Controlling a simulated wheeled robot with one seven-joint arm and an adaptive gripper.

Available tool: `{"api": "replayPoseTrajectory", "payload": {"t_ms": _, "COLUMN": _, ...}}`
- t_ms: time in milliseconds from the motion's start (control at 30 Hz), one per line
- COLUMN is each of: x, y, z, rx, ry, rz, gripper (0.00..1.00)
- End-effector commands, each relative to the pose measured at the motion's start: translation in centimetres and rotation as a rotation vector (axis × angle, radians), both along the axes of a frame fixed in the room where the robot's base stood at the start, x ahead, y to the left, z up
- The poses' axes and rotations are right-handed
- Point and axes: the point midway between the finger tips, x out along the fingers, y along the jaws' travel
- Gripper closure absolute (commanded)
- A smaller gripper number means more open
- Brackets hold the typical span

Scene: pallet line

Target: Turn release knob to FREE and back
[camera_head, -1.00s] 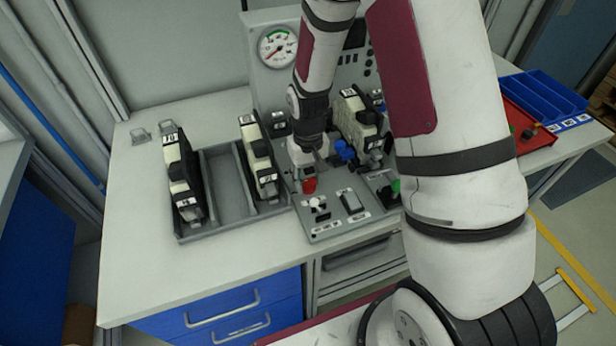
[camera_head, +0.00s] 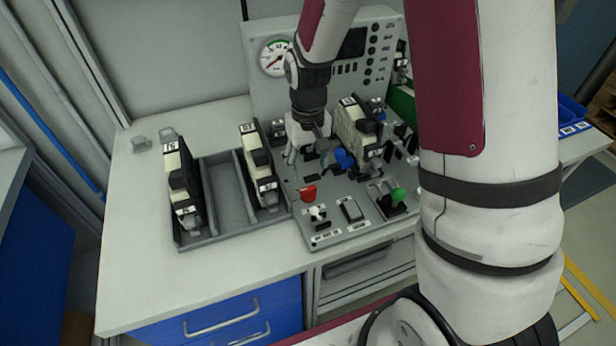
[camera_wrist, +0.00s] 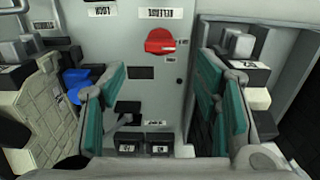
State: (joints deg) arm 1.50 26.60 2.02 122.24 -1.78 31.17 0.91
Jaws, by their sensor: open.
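The knob shows beyond the fingertips.
A blue knob (camera_head: 344,158) and a black-and-cream module (camera_head: 354,125) are right of my gripper. A grey tray (camera_head: 228,192) with two similar modules lies left. A gauge (camera_head: 275,56) stands behind.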

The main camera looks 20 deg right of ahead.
Motion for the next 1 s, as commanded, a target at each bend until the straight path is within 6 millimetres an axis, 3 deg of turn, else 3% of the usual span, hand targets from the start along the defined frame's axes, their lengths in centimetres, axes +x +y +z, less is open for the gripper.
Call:
{"api": "replayPoseTrajectory", "payload": {"t_ms": 100, "x": 0.1, "y": 0.0, "z": 2.0, "rx": 0.000, "ry": -0.003, "rz": 0.000, "gripper": 0.43}}
{"api": "replayPoseTrajectory", "payload": {"t_ms": 233, "x": 0.0, "y": 0.0, "z": 3.1, "rx": 0.000, "ry": -0.001, "rz": 0.000, "gripper": 0.43}}
{"api": "replayPoseTrajectory", "payload": {"t_ms": 900, "x": 0.0, "y": 0.0, "z": 3.6, "rx": 0.000, "ry": 0.001, "rz": 0.000, "gripper": 0.43}}
{"api": "replayPoseTrajectory", "payload": {"t_ms": 1000, "x": -0.5, "y": 0.0, "z": 5.4, "rx": -0.002, "ry": -0.024, "rz": 0.000, "gripper": 0.43}}
